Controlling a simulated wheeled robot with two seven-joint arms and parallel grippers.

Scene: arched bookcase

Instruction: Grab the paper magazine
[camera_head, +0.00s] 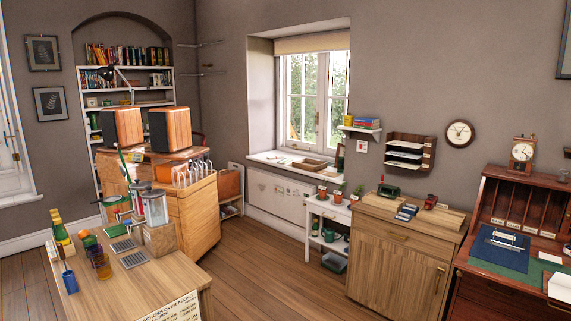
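No item is clearly recognisable as the paper magazine. A wall-mounted dark wooden rack (410,151) holds several white paper-like sheets (405,157); I cannot tell if one is a magazine. A printed white sheet with black lettering (172,309) shows at the bottom edge, by the front of the near wooden table, and is partly cut off. Some small flat blue and white items (406,211) lie on the wooden cabinet (398,262), too small to identify. Neither of my grippers is in view.
A dark desk (490,293) stands at the right. Bare wooden floor (270,270) lies between the near table and the right-hand furniture.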

